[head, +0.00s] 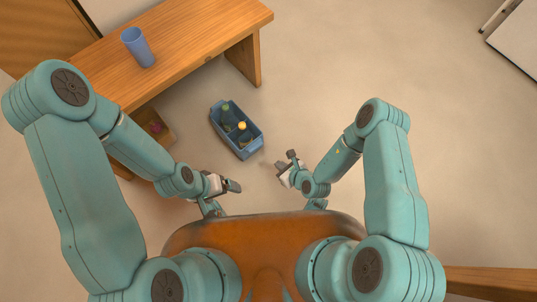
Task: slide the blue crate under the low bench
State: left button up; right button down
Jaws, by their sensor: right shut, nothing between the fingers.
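The blue crate (251,150) stands on the floor near the middle of the head view, set at an angle, with a few small green and yellow items inside. The low bench (205,35) is wooden and lies to its upper left; the crate is outside it, apart from its near end leg. My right gripper (285,162) is shut and empty, a little right of the crate's near end. My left gripper (234,186) is below the crate, apart from it; its fingers are too small to tell open from shut.
A white panel (515,40) is at upper right. Floor right of the crate is clear.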

jog(key=w+a+f+b, duration=0.6)
jog(key=w, duration=0.2)
jog(key=shift+w+a+f, duration=0.3)
jog(key=shift+w, duration=0.05)
jog(key=shift+d, duration=0.1)
